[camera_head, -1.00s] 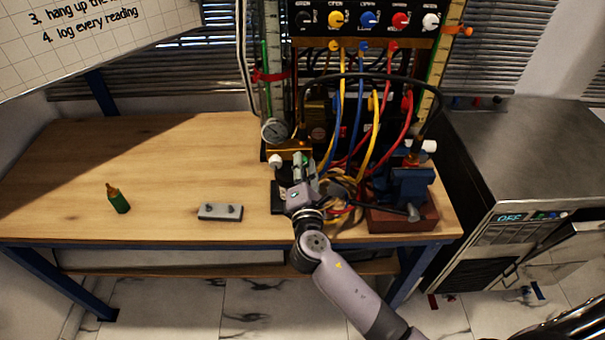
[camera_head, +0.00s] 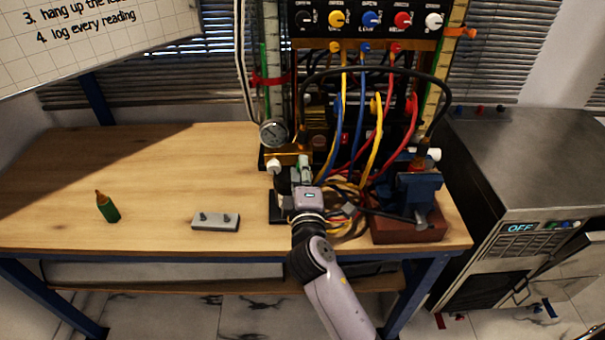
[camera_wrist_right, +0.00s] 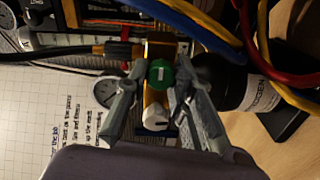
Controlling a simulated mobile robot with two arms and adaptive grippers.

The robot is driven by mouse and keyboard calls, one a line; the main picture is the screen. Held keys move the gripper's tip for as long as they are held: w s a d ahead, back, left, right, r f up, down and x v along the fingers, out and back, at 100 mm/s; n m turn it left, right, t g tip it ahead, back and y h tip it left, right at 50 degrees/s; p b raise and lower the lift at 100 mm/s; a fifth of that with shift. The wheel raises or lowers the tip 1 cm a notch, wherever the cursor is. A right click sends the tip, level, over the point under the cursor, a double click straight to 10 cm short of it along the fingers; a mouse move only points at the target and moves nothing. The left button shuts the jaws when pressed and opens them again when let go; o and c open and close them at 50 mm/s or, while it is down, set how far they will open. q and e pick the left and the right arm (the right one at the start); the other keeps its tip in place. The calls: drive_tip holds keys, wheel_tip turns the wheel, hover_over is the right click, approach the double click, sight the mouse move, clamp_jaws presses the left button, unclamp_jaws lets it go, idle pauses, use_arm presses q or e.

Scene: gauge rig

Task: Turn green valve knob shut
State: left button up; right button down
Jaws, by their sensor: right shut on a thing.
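The green valve knob (camera_wrist_right: 161,74) has a white bar mark on its face and sits on the brass block in the right wrist view. My right gripper (camera_wrist_right: 159,80) has a finger on each side of it and is shut on the knob. In the head view my right gripper (camera_head: 303,168) reaches the brass block (camera_head: 290,156) on the rig, and its fingers mostly hide the knob. A white knob (camera_wrist_right: 156,117) sits beside the green one; it also shows in the head view (camera_head: 274,165). My left gripper is not in view.
A round gauge (camera_head: 273,133) is left of the block. Coloured hoses (camera_head: 372,150), a black hose and a blue vise (camera_head: 410,190) crowd the right side. A dark bottle (camera_wrist_right: 255,88) stands close by.

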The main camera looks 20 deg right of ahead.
drive_tip(key=shift+f, duration=0.1)
idle(0.4)
drive_tip(key=c, duration=1.4)
unclamp_jaws()
drive_tip(key=shift+o, duration=0.2)
drive_tip(key=v, duration=1.2)
